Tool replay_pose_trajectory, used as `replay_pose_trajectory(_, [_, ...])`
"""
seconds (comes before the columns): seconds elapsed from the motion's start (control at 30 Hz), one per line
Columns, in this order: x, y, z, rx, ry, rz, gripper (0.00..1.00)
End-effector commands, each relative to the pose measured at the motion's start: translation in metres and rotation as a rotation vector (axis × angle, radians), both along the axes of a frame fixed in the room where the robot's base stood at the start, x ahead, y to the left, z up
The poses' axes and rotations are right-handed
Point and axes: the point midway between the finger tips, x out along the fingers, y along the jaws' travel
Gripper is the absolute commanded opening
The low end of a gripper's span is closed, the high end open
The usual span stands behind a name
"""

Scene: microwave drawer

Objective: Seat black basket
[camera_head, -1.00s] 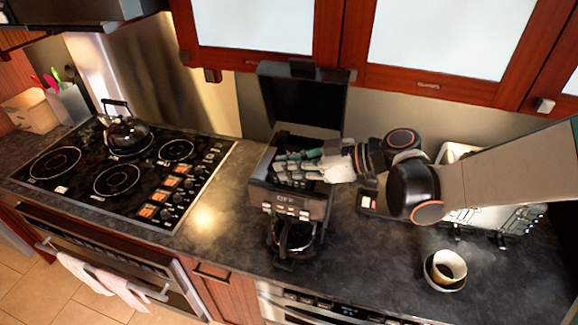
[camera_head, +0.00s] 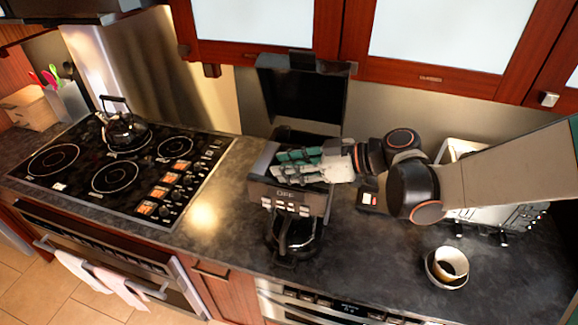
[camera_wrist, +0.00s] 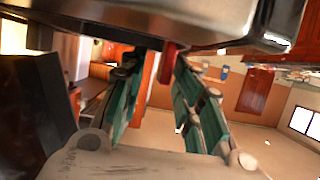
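The coffee maker (camera_head: 291,200) stands on the dark counter with its lid (camera_head: 300,103) raised. Its glass carafe (camera_head: 293,236) sits in the lower front. My gripper (camera_head: 277,168) reaches in from the right, its fingers over the open top of the machine. In the wrist view my gripper (camera_wrist: 155,62) has its two green fingers apart, slanting toward each other, with background between them. A grey metallic body fills the top of that view, and a small red piece shows by the right fingertip. I cannot make out the black basket; the fingers cover much of the machine's top.
The stove (camera_head: 125,170) with a kettle (camera_head: 124,128) is to the left. A cup on a saucer (camera_head: 430,272) stands at the front right. A white rack (camera_head: 510,222) is behind my arm. Cabinets hang above the machine. Counter between stove and machine is clear.

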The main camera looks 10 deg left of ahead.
Motion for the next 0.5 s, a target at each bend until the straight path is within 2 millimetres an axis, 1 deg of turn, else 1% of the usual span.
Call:
replay_pose_trajectory(0.3, [0.0, -0.003, 0.001, -0.001, 0.0, 0.0, 0.32])
replay_pose_trajectory(0.37, [0.0, -0.007, 0.003, -0.001, 0.0, 0.0, 0.32])
replay_pose_trajectory(0.5, [-0.001, -0.028, 0.011, -0.001, 0.001, -0.003, 0.32])
